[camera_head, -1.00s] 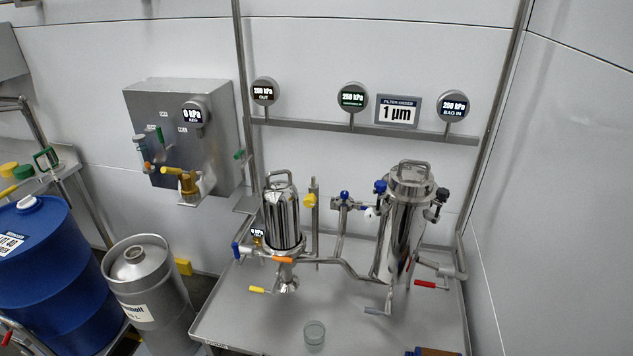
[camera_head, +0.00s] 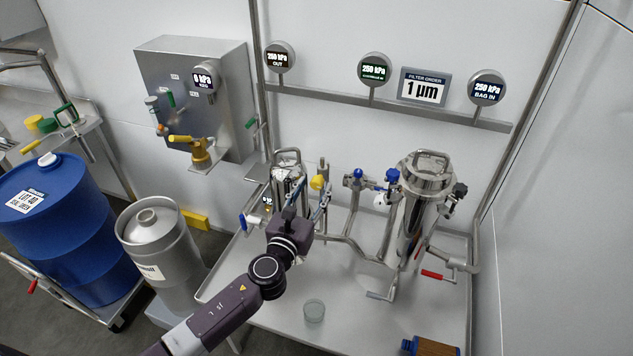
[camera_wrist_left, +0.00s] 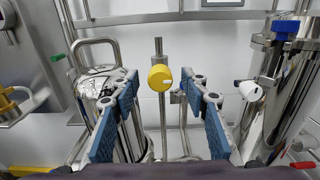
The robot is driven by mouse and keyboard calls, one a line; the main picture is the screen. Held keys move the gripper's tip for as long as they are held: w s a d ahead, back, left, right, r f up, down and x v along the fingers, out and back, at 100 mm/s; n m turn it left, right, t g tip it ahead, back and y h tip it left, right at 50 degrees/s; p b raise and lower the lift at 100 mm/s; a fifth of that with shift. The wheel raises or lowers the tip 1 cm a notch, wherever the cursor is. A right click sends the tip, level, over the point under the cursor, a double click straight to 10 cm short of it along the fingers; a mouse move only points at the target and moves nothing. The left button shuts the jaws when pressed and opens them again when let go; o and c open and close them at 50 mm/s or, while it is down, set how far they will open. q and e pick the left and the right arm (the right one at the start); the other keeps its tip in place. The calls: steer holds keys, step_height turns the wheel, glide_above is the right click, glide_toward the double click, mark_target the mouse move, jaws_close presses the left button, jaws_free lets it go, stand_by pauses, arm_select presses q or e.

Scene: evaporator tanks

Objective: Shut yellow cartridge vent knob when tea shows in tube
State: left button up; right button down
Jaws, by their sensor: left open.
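The yellow vent knob (camera_head: 318,182) sits on a thin upright steel tube (camera_head: 323,165) beside the cartridge housing (camera_head: 287,165). In the left wrist view the knob (camera_wrist_left: 160,78) is centred between and beyond the two blue finger pads, with a white mark on its face. My left gripper (camera_head: 308,192) is open and empty, close in front of the knob and apart from it. It partly hides the cartridge housing in the head view. I cannot tell whether tea shows in the tube. My right gripper is not in view.
The bag filter housing (camera_head: 418,205) with its blue knob (camera_head: 392,175) stands to the right. A glass beaker (camera_head: 314,311) and a brown bottle (camera_head: 432,346) are on the steel table. Gauges (camera_head: 373,69) line the rail above. A keg (camera_head: 158,240) and blue drum (camera_head: 65,225) stand left.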

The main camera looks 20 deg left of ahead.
arm_select(q)
steer(key=shift+w, duration=1.3)
steer(key=shift+c, duration=0.5)
jaws_close()
